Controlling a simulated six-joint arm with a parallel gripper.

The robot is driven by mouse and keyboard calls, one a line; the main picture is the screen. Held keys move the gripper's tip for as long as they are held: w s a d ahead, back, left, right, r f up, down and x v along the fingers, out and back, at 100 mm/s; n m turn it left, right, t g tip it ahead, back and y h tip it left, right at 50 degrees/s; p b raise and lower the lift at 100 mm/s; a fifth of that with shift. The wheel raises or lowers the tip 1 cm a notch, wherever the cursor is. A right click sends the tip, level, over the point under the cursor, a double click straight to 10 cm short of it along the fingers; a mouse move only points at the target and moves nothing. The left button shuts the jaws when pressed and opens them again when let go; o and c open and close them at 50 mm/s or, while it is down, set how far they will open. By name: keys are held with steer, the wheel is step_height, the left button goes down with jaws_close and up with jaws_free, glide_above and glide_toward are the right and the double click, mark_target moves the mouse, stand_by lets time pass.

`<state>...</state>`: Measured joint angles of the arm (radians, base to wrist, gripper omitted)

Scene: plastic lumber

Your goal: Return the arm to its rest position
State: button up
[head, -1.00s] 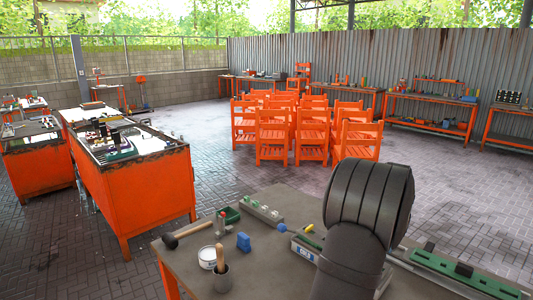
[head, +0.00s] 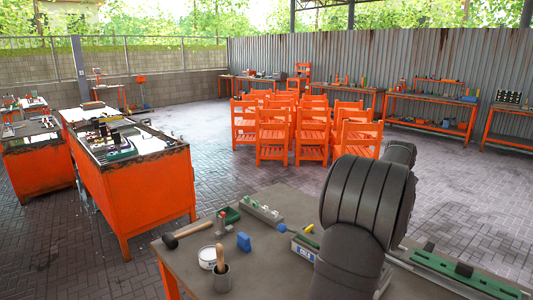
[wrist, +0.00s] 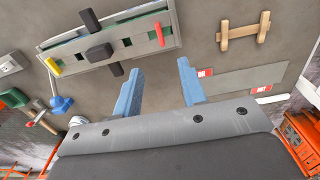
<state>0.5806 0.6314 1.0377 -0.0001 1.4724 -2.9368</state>
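My gripper (wrist: 160,92) shows in the wrist view with its two blue fingers spread apart. Nothing is between the fingers, and they hang over the grey bench top (wrist: 190,50). In the head view my dark arm rises at the right of the bench (head: 285,205), and it hides part of the bench top. The gripper itself does not show in the head view.
In the wrist view a grey and green fixture (wrist: 150,38) lies beyond the fingers, with a wooden H-shaped piece (wrist: 243,31) to its right.

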step_height(320, 180, up, 5)
steer(key=s+a+m+t+h, duration=0.1)
steer(key=a+m+h, duration=0.3)
steer(key=m, duration=1.3)
steer(key=shift+s+a+f, duration=0.25)
steer(key=shift+a+f, duration=0.1)
steer(key=shift+a, duration=0.95)
steer(key=shift+w+d+n+g+y, duration=0.2)
steer(key=shift+d+n, duration=0.3)
steer(key=shift+n, duration=0.75)
steer(key=shift+w+d+n+g+y, duration=0.1)
steer(key=shift+d+n+y, duration=0.35)
steer(key=shift+n, duration=0.85)
steer(key=shift+w+d+n+g+y, duration=0.15)
steer(key=shift+d+n, duration=0.45)
steer(key=shift+n, duration=0.65)
